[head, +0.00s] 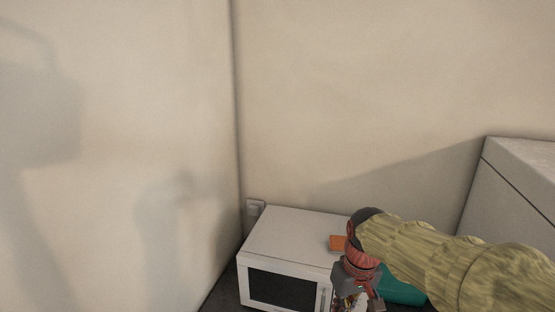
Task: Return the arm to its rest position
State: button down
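My arm reaches in from the right with a yellow-green patterned sleeve. It bends down at a dark and red wrist to my gripper (355,299), which is at the bottom edge of the head view. My gripper is in front of the right side of a white microwave (285,228). Its fingers are small and partly cut off by the frame edge, so I cannot tell if they are open or shut, or if they hold anything.
A small orange-brown block (337,243) lies on the microwave's top, close to my wrist. A teal object (404,291) is partly hidden behind my arm. A white cabinet or appliance (522,180) stands at the right. Bare walls meet behind the microwave; the space above is clear.

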jog(key=s+d+f+m+t+b, duration=0.1)
jog(key=s+d+t+b, duration=0.1)
jog(key=s, duration=0.6)
jog(key=s+d+f+m+t+b, duration=0.1)
jog(key=s+m+t+b, duration=0.1)
jog(key=s+b, duration=0.3)
jog(key=s, duration=0.4)
jog(key=shift+s+d+f+t+h, duration=0.15)
jog(key=shift+s+d+t+h, duration=0.15)
jog(key=shift+d, duration=0.1)
jog(key=c, duration=2.5)
grip_release()
jog(key=shift+w, duration=0.15)
jog(key=shift+c, duration=0.2)
